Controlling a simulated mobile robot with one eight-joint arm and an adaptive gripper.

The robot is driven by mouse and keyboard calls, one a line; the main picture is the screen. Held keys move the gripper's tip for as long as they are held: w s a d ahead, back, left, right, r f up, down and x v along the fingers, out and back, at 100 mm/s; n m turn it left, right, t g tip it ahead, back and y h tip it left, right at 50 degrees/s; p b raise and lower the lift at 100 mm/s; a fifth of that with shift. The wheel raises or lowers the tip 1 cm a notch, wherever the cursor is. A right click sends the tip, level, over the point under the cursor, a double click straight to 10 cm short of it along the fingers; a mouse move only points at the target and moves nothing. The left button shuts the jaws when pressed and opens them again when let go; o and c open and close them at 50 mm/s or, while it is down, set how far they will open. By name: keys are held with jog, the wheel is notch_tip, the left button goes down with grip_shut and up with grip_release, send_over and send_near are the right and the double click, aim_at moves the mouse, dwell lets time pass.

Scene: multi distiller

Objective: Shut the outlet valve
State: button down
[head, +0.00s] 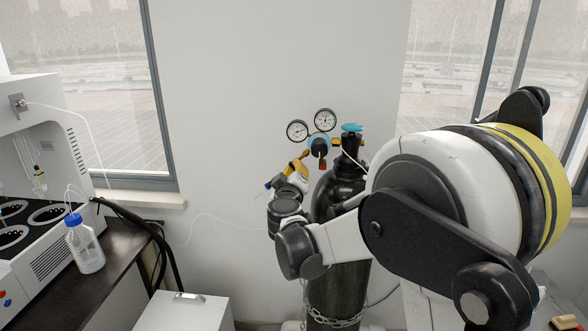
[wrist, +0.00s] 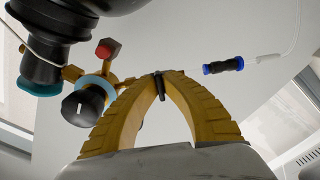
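The gas regulator (head: 319,144) with two round gauges sits on top of a dark gas cylinder (head: 343,187). In the wrist view its brass body carries a black knob (wrist: 83,106) and a red cap (wrist: 106,48). My gripper (head: 301,158) is at the regulator's outlet side, left of the cylinder. In the wrist view its yellow fingers (wrist: 160,76) arch together at the tips, on the outlet line. A small dark lever of the outlet valve (wrist: 161,90) shows between the fingertips. The rest of the valve is hidden behind them.
A black connector with blue ends (wrist: 222,66) and a thin white tube lead away from the outlet. A teal cylinder valve (head: 352,127) stands at the right. A bench with a distiller (head: 40,190) and a blue-capped bottle (head: 85,246) is at the left.

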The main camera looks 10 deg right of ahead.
jog(key=c, duration=1.5)
grip_release()
jog(key=shift+d, duration=0.1)
jog(key=v, duration=1.2)
